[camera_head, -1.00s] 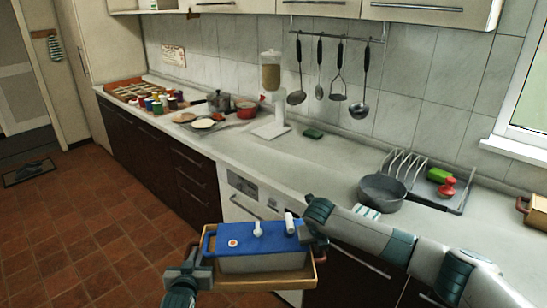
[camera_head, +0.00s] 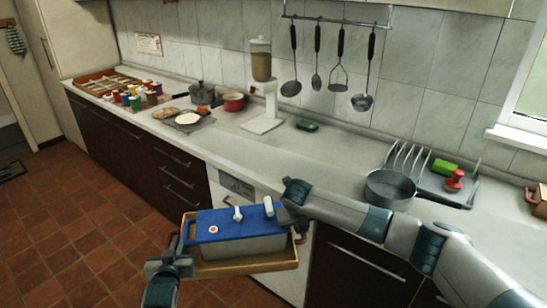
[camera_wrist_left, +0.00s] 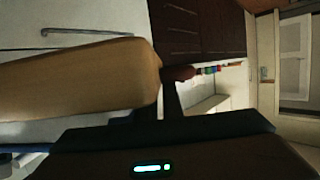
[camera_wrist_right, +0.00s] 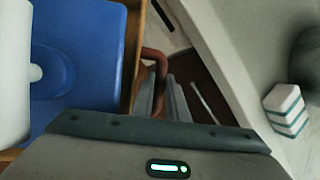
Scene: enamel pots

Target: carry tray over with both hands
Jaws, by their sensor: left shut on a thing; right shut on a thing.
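A wooden tray (camera_head: 262,267) with reddish-brown end handles is held in front of the counter in the head view. A grey box with a blue lid (camera_head: 222,228) sits on the tray. My left gripper (camera_head: 178,250) is shut on the tray's left handle, which also shows in the left wrist view (camera_wrist_left: 178,73). My right gripper (camera_head: 297,222) is at the right end. In the right wrist view my right fingers (camera_wrist_right: 167,100) are shut on the red-brown handle (camera_wrist_right: 155,60). The right arm partly hides the tray's right end in the head view.
A white counter (camera_head: 300,160) runs behind the tray, with a clear stretch in its middle. A grey pan (camera_head: 390,188) and a dish rack (camera_head: 405,160) stand at the right. A dispenser (camera_head: 262,85), red pot (camera_head: 233,102) and several jars stand farther left.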

